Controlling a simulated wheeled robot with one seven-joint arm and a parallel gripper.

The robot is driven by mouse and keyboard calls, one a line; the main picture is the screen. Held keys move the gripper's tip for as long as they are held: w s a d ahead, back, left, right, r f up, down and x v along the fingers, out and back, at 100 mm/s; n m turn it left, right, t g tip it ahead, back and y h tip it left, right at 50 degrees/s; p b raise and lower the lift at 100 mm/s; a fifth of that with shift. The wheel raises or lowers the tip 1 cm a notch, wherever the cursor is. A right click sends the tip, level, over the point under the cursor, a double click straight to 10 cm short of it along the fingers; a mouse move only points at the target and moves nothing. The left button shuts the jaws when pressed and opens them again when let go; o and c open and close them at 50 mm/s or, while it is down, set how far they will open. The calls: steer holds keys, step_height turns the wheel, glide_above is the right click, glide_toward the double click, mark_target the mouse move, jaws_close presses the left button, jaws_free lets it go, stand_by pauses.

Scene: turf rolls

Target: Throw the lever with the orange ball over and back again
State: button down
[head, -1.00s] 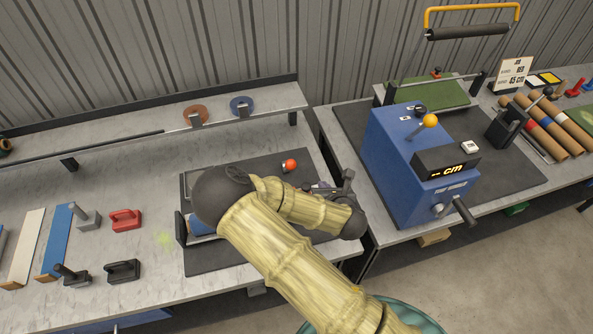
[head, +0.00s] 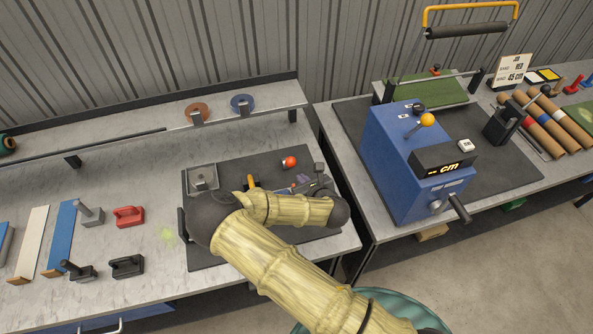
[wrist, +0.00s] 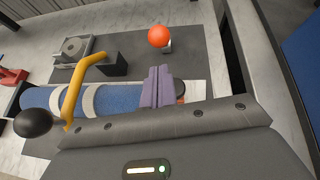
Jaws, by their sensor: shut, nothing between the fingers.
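An orange-red ball (head: 290,162) sits at the back of the dark mat on the left bench. In the wrist view the orange ball (wrist: 158,36) is on a short pale stub, beyond my fingertips. My gripper (wrist: 159,70) has its two lilac fingers together, with nothing between them. A gap shows between the fingertips and the ball. In the head view the gripper (head: 303,181) is small and partly hidden by my arm, just in front of the ball. A second, yellow-orange ball (head: 427,120) tops a lever on the blue machine (head: 398,165) at right.
A black knob (wrist: 33,123) is nearby. A grey block with a disc (wrist: 74,48) stands behind. Red (head: 129,215) and black (head: 127,266) handled blocks lie farther left.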

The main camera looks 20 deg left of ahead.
mark_target(288, 161)
steer(key=shift+p+x, duration=0.9)
steer(key=shift+x, duration=2.05)
steer(key=shift+a+r, duration=0.1)
steer(key=shift+r, duration=0.05)
